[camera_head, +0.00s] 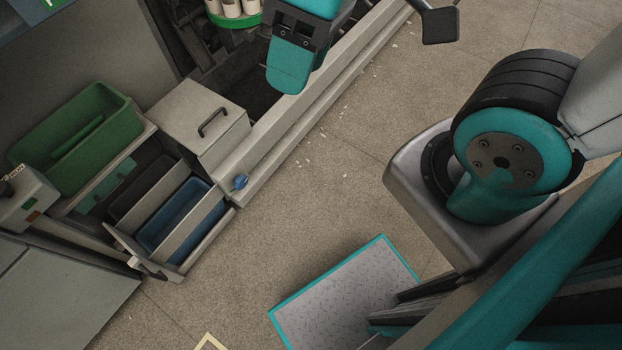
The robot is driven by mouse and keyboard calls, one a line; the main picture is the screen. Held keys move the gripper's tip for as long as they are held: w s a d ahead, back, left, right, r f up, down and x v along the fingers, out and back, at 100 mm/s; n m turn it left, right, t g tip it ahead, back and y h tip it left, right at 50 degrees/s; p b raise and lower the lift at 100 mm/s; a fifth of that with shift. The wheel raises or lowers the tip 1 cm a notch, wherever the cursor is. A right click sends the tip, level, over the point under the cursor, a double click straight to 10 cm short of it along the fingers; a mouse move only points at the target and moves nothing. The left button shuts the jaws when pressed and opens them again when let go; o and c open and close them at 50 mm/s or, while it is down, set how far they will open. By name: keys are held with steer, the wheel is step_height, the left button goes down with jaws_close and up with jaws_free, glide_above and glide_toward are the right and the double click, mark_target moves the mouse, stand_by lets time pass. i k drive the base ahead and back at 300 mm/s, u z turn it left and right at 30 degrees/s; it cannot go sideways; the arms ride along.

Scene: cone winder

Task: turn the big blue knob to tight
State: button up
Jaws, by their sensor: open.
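A small-looking blue knob (240,182) sits at the near left end of the long grey rail, at the corner beside the blue bin. It is the only blue knob I see. The picture does not show any marking on it or how far it is turned. A thick teal and black joint of my arm fills the right side, well apart from the knob. Nothing touches the knob.
A blue bin (176,222) in a grey frame lies left of the knob. A grey box (190,118) with a handle and a green crate (72,140) stand behind. The floor (300,200) right of the knob is open.

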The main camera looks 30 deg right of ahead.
mark_target(241, 181)
steer(key=z, duration=0.2)
steer(key=k, duration=0.2)
steer(key=u, duration=0.45)
steer(key=i, duration=0.7)
steer(key=z, duration=0.75)
steer(key=k, duration=0.7)
steer(key=z, duration=1.2)
